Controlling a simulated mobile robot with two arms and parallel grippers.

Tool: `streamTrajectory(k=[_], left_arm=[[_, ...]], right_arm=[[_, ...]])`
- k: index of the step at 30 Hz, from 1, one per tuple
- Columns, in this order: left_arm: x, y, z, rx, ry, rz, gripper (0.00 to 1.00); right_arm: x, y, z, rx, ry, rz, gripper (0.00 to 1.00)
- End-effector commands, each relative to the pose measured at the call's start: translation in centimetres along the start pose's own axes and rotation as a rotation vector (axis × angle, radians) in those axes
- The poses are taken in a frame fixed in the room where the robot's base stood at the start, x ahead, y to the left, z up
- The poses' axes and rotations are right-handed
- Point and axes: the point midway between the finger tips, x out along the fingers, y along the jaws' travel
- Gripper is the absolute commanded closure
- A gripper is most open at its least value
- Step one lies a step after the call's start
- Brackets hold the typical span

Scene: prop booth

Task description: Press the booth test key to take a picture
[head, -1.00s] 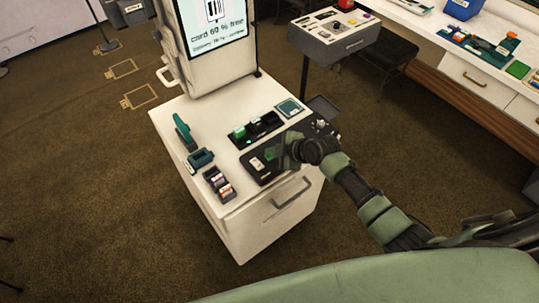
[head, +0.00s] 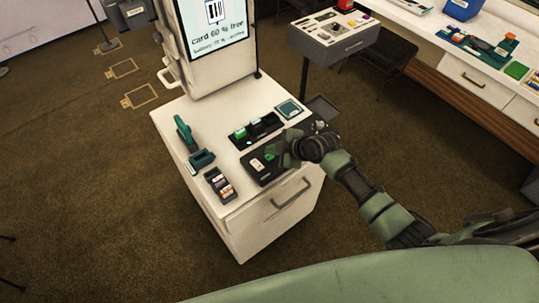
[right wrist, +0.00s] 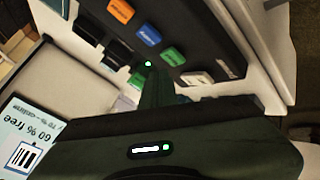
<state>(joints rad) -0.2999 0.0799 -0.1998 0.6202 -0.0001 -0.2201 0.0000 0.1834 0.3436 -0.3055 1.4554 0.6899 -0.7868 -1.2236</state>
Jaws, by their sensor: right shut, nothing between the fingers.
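The photo booth (head: 232,230) is a white cabinet with a lit screen (head: 212,28) reading "card 60 % free". A black key panel (head: 252,176) lies on its top, front right. My left gripper is out of view.
A black dock (head: 258,131) with green-topped items stands behind the panel. A teal stapler-like tool (head: 184,132), a teal block (head: 201,159) and a small tray (head: 219,184) stand left. A grey box on a stand (head: 335,45) is behind.

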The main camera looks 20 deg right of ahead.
Motion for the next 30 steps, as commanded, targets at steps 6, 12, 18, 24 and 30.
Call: streamTrajectory(k=[6, 12, 18, 24, 30], left_arm=[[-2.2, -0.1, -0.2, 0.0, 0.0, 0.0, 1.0], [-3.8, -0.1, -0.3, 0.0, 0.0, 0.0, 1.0], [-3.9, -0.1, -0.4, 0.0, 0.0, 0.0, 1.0], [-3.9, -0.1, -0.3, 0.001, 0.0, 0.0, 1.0], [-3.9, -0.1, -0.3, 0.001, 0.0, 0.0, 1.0]], right_arm=[[-1.8, 1.4, -1.3, -0.002, 0.001, 0.002, 1.0], [-3.1, 2.3, -2.3, -0.002, 0.0, 0.001, 1.0], [-3.3, 2.4, -2.4, -0.001, 0.0, 0.0, 1.0], [-3.2, 2.4, -2.4, -0.001, 0.0, 0.0, 1.0], [-3.2, 2.4, -2.4, 0.0, 0.0, 0.0, 1.0]])
